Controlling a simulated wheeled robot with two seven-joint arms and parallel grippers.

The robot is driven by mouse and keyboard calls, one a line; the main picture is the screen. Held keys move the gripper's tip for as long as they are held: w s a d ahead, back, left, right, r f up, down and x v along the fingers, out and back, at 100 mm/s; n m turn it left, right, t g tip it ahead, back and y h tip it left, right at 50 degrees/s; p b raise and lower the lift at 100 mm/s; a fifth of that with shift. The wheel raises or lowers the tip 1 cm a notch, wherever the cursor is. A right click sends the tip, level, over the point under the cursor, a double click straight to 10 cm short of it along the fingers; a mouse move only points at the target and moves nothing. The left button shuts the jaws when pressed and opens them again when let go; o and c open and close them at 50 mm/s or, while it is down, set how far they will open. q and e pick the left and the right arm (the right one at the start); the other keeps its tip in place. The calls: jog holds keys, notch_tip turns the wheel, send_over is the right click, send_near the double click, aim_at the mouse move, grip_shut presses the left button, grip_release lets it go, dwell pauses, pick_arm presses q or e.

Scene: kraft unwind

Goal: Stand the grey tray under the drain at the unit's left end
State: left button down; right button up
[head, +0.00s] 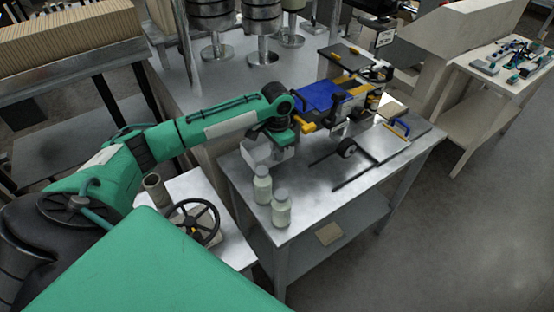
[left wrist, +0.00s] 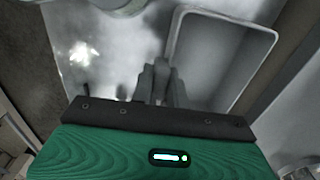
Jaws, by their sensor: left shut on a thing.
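The grey tray (head: 256,153) is at the left end of the steel table, behind two bottles. My left gripper (head: 283,148) reaches down at the tray's right side. In the left wrist view the gripper (left wrist: 163,88) is shut on the tray's near wall, and the tray (left wrist: 262,42) opens out beyond it. I cannot tell whether the tray's base touches the table. The unit (head: 335,98), with a blue top and yellow handles, stands right of the gripper. Its left end is partly hidden by my wrist, and I cannot make out the drain clearly. My right gripper is not in view.
Two pale capped bottles (head: 262,186) (head: 281,209) stand close in front of the tray on the steel table (head: 318,205). A handwheel (head: 194,221) is on a lower stand at left. The table's front middle is clear.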

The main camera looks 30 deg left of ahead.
aim_at(269, 149)
pick_arm(q)
jog(key=shift+a+f, duration=0.15)
jog(key=shift+f, duration=0.45)
jog(key=shift+f+p, duration=0.4)
jog(key=shift+f, duration=1.45)
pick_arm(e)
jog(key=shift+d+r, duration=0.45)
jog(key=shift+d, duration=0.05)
pick_arm(q)
jog(key=c, duration=1.4)
grip_release()
jog(key=shift+f, duration=0.1)
jog(key=shift+o, duration=0.2)
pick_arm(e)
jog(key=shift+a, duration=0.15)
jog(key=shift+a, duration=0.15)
